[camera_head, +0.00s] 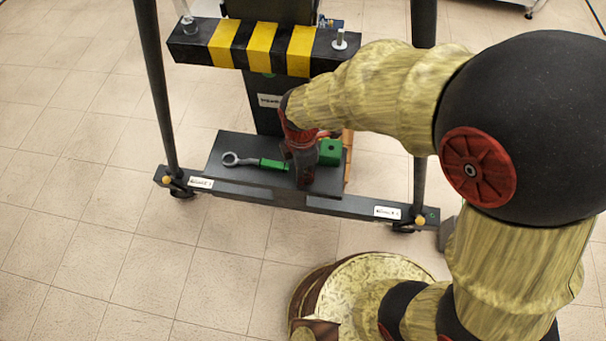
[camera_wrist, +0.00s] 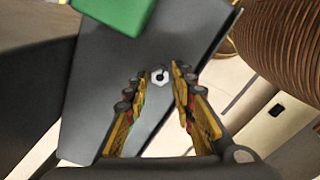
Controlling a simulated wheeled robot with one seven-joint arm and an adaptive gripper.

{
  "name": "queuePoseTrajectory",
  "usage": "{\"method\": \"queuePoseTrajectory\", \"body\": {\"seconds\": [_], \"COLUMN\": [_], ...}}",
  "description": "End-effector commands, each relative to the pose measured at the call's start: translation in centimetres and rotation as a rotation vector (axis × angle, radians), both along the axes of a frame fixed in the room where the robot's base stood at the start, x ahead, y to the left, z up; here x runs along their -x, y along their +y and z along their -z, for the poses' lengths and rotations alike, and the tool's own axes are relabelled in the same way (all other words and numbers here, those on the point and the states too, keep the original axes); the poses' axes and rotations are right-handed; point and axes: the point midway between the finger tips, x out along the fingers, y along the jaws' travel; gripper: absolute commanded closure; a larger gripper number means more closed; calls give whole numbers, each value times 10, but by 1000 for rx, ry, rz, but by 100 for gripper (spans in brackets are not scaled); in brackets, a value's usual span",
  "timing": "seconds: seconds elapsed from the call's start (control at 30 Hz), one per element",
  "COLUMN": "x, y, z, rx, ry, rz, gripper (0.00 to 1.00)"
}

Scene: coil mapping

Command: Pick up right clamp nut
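A small silver hex nut (camera_wrist: 160,75) with a dark hole shows in the wrist view against the dark grey tray (camera_wrist: 95,100). My gripper (camera_wrist: 157,84) points down at it with its two fingers apart, one on each side of the nut, with small gaps showing. Whether the nut lies below the fingertips or level with them I cannot tell. In the head view my gripper (camera_head: 304,182) is low over the right part of the tray (camera_head: 225,172) and hides the nut there. A silver threaded stud with a flat piece (camera_head: 340,40) stands on the right of the striped beam.
A green block (camera_head: 330,152) sits close beside my gripper; it also shows in the wrist view (camera_wrist: 112,12). A wrench with a green handle (camera_head: 255,162) lies left on the tray. The striped beam (camera_head: 262,45) and frame posts (camera_head: 158,85) stand around. The floor in front is clear.

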Motion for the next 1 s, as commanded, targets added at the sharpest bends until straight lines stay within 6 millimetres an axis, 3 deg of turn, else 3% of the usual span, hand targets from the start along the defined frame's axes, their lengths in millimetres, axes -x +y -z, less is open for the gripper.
{"method": "queuePoseTrajectory", "body": {"seconds": [0.17, 0.6, 1.0], "x": [0, 0, 0], "y": [0, 0, 0], "z": [-1, -1, -7], "rx": [0, 0, 0], "ry": [-1, 0, -1], "rz": [0, 0, 0], "gripper": [75, 100, 100]}}
